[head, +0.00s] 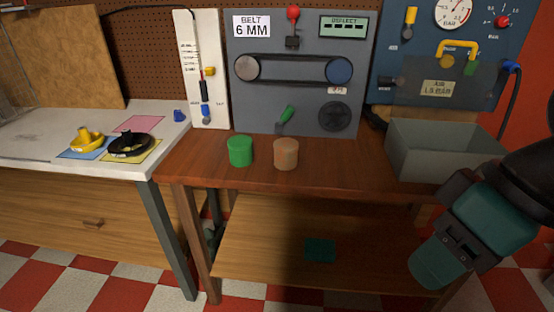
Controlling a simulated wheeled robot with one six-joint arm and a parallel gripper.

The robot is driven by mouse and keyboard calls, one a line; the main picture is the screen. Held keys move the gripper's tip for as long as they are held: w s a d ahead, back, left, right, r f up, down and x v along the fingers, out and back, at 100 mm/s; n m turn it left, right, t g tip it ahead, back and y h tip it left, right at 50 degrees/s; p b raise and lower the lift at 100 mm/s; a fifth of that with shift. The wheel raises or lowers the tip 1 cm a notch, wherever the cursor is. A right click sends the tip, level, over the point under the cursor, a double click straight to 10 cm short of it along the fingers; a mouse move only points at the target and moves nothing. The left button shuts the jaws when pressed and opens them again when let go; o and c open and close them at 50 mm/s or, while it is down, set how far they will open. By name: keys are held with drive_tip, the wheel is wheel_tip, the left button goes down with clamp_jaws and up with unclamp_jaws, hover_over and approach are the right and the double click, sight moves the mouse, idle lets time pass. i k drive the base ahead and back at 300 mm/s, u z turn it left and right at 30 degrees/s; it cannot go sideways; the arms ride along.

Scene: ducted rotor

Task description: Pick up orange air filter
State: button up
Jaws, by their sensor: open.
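The orange air filter (286,154) is a short, dull-orange cylinder standing upright on the brown wooden workbench (330,182). A green cylinder (240,151) of similar size stands just to its left, with a small gap between them. My gripper (456,218) is at the lower right, at the end of my teal and black arm, well to the right of the filter and apart from it. It is open and nothing shows in it. Its fingertips are hard to make out.
A grey open bin (441,151) stands on the bench to the right. A grey belt panel (300,75) rises behind the cylinders. A white table (40,145) at left holds yellow and black parts. The bench front around the filter is clear.

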sight(286, 149)
drive_tip(key=u, duration=0.5)
drive_tip(key=k, duration=1.2)
drive_tip(key=u, duration=0.8)
drive_tip(key=i, duration=1.65)
drive_tip(key=z, duration=0.95)
drive_tip(key=i, duration=0.7)
drive_tip(key=z, duration=0.4)
